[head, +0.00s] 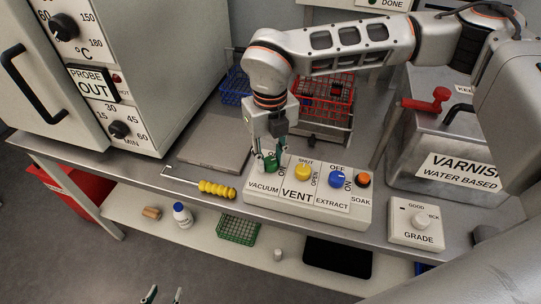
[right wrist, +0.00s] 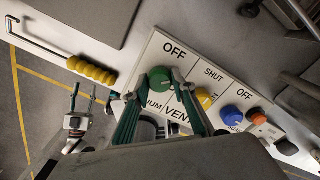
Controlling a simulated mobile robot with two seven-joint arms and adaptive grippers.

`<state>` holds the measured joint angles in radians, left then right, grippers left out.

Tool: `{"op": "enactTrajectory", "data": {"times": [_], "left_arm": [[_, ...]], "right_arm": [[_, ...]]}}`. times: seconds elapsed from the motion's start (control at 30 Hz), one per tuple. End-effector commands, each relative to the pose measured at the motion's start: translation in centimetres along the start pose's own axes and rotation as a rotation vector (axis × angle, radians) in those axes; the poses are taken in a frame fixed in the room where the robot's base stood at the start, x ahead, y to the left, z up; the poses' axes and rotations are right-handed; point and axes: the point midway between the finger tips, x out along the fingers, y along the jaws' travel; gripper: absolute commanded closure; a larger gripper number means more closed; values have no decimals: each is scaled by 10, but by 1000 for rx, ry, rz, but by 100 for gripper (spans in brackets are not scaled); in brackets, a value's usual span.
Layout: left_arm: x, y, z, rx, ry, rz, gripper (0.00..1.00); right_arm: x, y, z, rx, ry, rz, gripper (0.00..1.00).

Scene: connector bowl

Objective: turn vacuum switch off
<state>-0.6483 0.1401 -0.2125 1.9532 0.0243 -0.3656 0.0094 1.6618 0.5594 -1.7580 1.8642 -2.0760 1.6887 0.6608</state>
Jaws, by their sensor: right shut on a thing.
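The vacuum switch is a green knob (right wrist: 160,80) above the VACUUM label on a white control box (head: 350,217); OFF is printed above it in the right wrist view. My right gripper (head: 270,161) reaches down from above and is shut on the green knob, one finger on each side. In the head view the fingers hide much of the knob and its label. I cannot tell which way the knob points. My left gripper (head: 164,296) shows only its fingertips at the bottom edge of the head view, apart and empty, below bench height.
Beside the green knob are a yellow vent knob (head: 303,172), a blue extract knob (head: 337,179) and an orange soak button (head: 364,180). A yellow-handled tool (head: 217,189) lies left of the box. A varnish tank (head: 455,160) and grade box (head: 416,224) stand right.

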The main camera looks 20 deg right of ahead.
Motion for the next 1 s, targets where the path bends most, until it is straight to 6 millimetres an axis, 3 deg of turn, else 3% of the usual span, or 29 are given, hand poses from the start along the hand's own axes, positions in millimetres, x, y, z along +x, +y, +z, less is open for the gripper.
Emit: {"op": "enactTrajectory", "data": {"times": [0.6, 1.0], "left_arm": [[-6, -3, -19, 3, 18, -4, 60], [-8, -4, -21, 3, 18, -4, 60]], "right_arm": [[-1, 0, 0, -572, 0, -1, 96], [0, 0, -1, -807, 2, 0, 96]]}}
